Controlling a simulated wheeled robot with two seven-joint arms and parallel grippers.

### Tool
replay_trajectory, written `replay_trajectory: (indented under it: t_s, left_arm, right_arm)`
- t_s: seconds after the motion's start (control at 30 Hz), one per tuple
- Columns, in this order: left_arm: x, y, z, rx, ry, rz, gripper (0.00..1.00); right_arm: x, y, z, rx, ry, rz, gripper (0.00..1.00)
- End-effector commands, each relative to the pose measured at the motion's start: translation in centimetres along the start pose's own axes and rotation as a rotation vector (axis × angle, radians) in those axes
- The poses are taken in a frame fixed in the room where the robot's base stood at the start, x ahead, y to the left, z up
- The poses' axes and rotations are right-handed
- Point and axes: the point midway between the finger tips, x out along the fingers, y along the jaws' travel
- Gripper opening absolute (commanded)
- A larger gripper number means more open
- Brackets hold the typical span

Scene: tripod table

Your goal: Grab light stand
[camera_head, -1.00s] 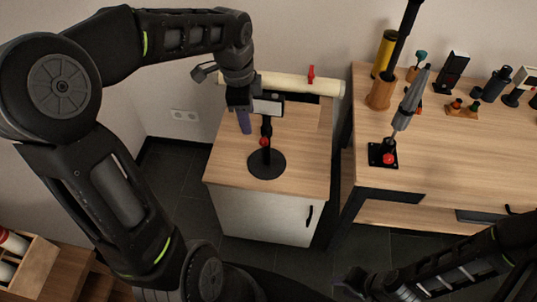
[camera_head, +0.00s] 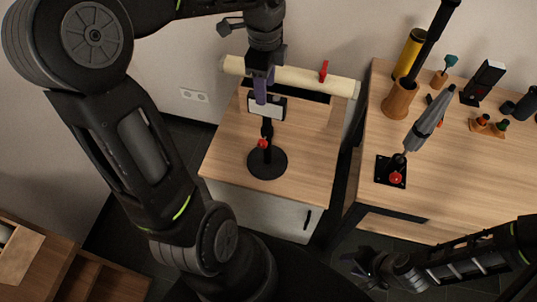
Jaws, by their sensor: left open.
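The light stand (camera_head: 267,131) stands upright on a small wooden-topped cabinet. It has a round black base, a red knob and a pale rectangular head (camera_head: 271,107). My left gripper (camera_head: 261,93) points down from above at the stand's head, with a purple finger in front of the head's left part. It is open; I cannot tell whether it touches the head, and its other finger is hidden. My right gripper (camera_head: 360,267) is low at the front right, away from the stand; its jaw state is unclear.
A cream roll (camera_head: 300,77) with a red clamp (camera_head: 323,71) lies behind the stand along the cabinet's back. The cabinet top (camera_head: 315,150) is otherwise clear. A larger table (camera_head: 450,175) on the right carries a grey tilted tool (camera_head: 423,126), a wooden cup (camera_head: 400,98) and other small items.

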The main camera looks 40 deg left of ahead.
Motion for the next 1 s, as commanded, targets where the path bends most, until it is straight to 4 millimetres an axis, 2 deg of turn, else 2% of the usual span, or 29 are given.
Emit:
replay_trajectory:
  t_s: [0.3,0.67,1.0]
  left_arm:
    - [2.6,0.0,0.0,-0.001,-0.001,0.002,0.49]
    - [3.0,-0.1,0.0,-0.001,0.000,0.002,0.49]
    - [7.3,-0.4,-0.2,0.000,0.000,0.003,0.49]
  right_arm:
    - [-0.2,-0.1,0.0,0.001,0.000,0.001,0.36]
    - [-0.3,-0.1,0.0,0.001,0.000,0.001,0.36]
    - [-1.1,-0.3,0.1,0.003,-0.003,0.004,0.36]
